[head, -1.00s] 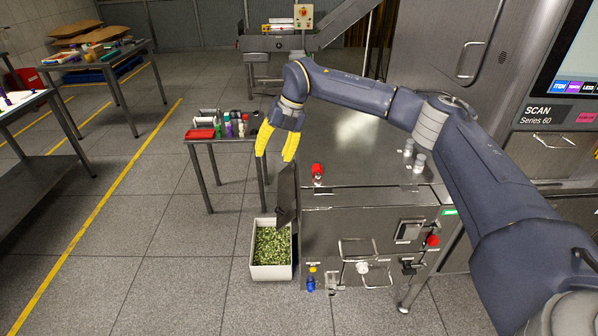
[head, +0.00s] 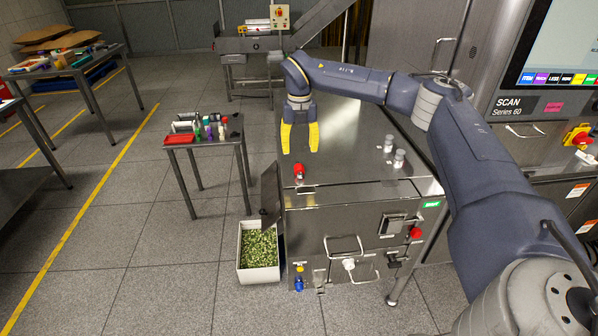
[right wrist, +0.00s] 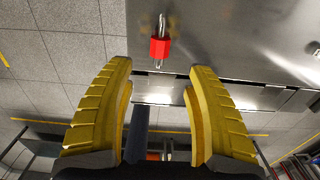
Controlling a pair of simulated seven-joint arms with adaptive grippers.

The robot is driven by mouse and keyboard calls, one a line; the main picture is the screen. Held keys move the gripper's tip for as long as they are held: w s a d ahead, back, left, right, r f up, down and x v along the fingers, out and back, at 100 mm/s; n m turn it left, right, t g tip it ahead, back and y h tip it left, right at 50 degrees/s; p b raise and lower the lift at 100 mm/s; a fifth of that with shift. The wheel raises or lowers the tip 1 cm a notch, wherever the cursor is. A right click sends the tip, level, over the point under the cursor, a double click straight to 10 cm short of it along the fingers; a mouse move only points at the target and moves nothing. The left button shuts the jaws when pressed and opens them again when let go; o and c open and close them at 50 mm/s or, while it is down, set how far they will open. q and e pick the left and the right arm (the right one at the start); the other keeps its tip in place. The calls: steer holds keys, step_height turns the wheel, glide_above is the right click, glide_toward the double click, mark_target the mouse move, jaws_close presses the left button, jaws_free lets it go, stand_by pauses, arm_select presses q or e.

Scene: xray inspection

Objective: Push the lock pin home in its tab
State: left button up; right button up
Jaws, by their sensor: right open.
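A red piece with a metal rod through it (head: 299,172), which looks like the lock pin, is at the front left of the steel cabinet's top (head: 345,150). It also shows in the right wrist view (right wrist: 160,48), ahead of and between the fingertips. I cannot tell how deep the rod sits, and no separate tab can be made out. My right gripper (head: 300,152), with yellow fingers, is open and empty above the cabinet top, close to the red piece in the picture. In the right wrist view its fingers (right wrist: 160,70) are spread wide. My left gripper is not in view.
An open flap (head: 270,190) and a white bin of green bits (head: 258,255) are at the cabinet's left. Metal cylinders (head: 398,159) stand at the top's right. Handles (head: 343,246) and a red knob (head: 415,233) are on the front. A small table (head: 205,141) stands left.

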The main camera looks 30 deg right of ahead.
mark_target(299, 168)
steer(key=shift+f, duration=4.65)
steer(key=shift+c, duration=0.3)
jaws_close()
